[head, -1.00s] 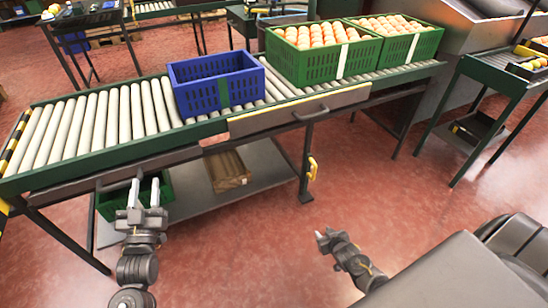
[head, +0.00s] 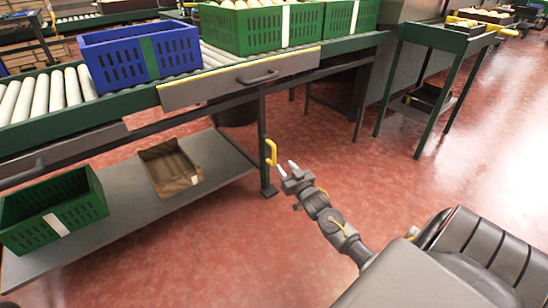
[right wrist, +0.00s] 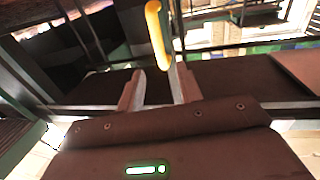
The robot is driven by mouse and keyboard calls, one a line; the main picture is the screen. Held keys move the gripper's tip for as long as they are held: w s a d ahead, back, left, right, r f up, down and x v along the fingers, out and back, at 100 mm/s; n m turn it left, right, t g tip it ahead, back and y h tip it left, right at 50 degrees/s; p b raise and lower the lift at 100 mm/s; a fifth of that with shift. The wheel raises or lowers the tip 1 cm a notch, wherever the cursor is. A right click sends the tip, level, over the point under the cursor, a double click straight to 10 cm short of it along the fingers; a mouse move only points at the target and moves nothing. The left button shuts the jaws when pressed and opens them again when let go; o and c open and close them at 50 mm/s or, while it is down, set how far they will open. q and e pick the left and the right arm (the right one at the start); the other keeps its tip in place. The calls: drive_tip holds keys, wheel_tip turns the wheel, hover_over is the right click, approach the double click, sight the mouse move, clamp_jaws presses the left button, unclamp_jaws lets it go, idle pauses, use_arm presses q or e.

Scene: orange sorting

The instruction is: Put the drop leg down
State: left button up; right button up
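The leg (head: 264,120) hangs upright under the front of the roller conveyor, with a small dark foot at its lower end. Whether that foot bears on the floor I cannot tell. A yellow handle (head: 270,152) sticks out from the leg's lower half. My right gripper (head: 286,168) is just right of and below the handle in the head view, open and empty. In the right wrist view its two fingers (right wrist: 158,82) stand apart, and the yellow handle (right wrist: 157,30) shows above and between them, apart from them. My left gripper is out of view.
The roller conveyor (head: 205,112) carries a blue crate (head: 115,68) and green crates (head: 265,32). A lower shelf (head: 130,200) holds a green crate (head: 35,225) and a brown box (head: 168,165).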

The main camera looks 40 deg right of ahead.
sight(275, 155)
drive_tip(key=b+x, duration=0.1)
drive_tip(key=x, duration=0.2)
drive_tip(key=b+x, duration=0.4)
drive_tip(key=x, duration=0.1)
drive_tip(key=shift+w+f, duration=0.25)
drive_tip(key=shift+w, duration=0.1)
drive_tip(key=shift+w+d+r, duration=0.2)
drive_tip(key=shift+w, duration=0.4)
drive_tip(key=shift+c, duration=0.5)
clamp_jaws()
drive_tip(key=shift+f, duration=0.1)
